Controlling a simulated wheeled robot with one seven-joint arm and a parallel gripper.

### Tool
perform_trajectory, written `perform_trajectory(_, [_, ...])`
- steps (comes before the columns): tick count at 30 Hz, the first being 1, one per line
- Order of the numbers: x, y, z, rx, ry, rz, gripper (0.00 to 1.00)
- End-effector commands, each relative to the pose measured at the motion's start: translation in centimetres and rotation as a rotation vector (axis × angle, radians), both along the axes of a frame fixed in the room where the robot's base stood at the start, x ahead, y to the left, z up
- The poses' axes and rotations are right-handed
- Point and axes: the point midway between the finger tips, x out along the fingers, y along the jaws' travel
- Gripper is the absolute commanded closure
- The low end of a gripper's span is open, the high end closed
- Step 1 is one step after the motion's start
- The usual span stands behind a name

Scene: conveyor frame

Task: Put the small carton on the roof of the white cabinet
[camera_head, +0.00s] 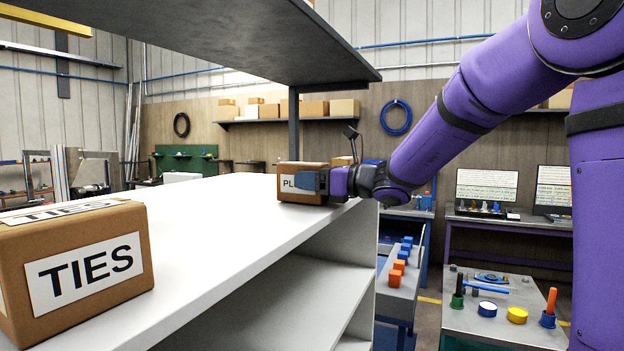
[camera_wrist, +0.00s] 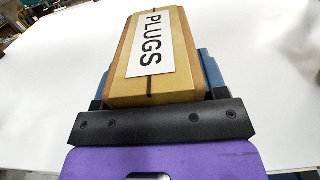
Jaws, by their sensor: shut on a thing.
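The small carton (camera_head: 293,194), brown with a white label, is at the far right edge of the white cabinet's roof (camera_head: 225,205). In the wrist view the carton (camera_wrist: 180,85) reads PLUGS and sits between the blue fingers of my gripper (camera_wrist: 160,80). In the head view my gripper (camera_head: 308,182) reaches in from the right and is shut on the carton. The carton is over the roof and looks level. I cannot tell whether its underside touches the roof.
A larger carton labelled TIES (camera_head: 80,270) stands on the roof at the near left. A dark shelf panel (camera_head: 230,40) hangs above the roof on a dark post (camera_head: 293,130). The middle of the roof is clear. Open shelves (camera_head: 300,300) lie below it.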

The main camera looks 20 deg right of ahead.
Motion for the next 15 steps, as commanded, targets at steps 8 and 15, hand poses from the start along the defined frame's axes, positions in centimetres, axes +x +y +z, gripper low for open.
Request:
perform_trajectory(8, [0.0, -0.01, -0.33, 0.001, 0.001, 0.0, 0.3])
perform_trajectory(15, [-0.01, -0.02, -0.31, 0.001, 0.001, 0.0, 0.09])
